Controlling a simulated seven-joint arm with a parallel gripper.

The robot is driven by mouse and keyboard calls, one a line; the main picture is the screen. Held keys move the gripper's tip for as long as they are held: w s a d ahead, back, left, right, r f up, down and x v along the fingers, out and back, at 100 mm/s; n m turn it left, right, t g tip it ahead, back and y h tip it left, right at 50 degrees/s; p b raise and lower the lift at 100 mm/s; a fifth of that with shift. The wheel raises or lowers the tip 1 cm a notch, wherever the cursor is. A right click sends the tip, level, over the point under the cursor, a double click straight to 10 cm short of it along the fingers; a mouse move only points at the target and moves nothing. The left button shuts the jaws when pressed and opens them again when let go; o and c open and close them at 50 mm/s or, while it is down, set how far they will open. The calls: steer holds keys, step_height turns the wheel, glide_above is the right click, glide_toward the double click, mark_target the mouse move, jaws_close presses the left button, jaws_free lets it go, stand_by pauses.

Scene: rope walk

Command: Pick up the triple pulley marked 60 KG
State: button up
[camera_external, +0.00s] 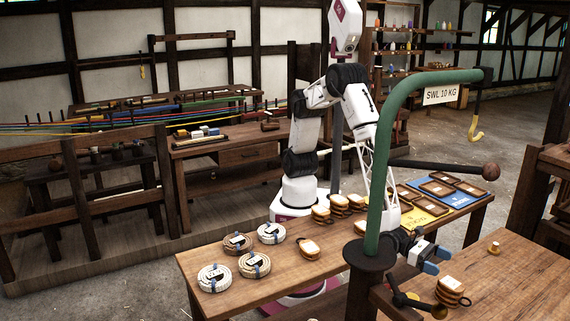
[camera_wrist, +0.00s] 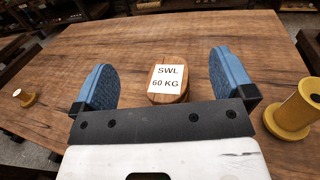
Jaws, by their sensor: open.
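The wooden pulley marked SWL 60 KG (camera_wrist: 168,94) stands on a wooden bench top in the wrist view. Its white label faces up and hides part of its top. It shows between my two blue fingers, just beyond the dark bar of my gripper (camera_wrist: 163,66), with a gap on each side. My gripper is open and empty. In the external view my gripper (camera_external: 436,261) is over the right bench, and a layered wooden pulley with a white label (camera_external: 451,288) sits just below and to the right of it. Its label is unreadable there.
A yellow spool-shaped thing (camera_wrist: 295,110) stands right of my gripper in the wrist view. A green post with a hook arm (camera_external: 381,170) stands close to my arm. The right bench (camera_external: 525,285) has bare wood around the pulley.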

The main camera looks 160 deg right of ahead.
mark_target(449, 281)
steer(key=shift+f, duration=3.45)
steer(key=shift+a, duration=0.1)
steer(key=shift+x, duration=2.45)
steer(key=shift+w, duration=0.1)
steer(key=shift+c, duration=0.2)
steer(key=c, duration=1.3)
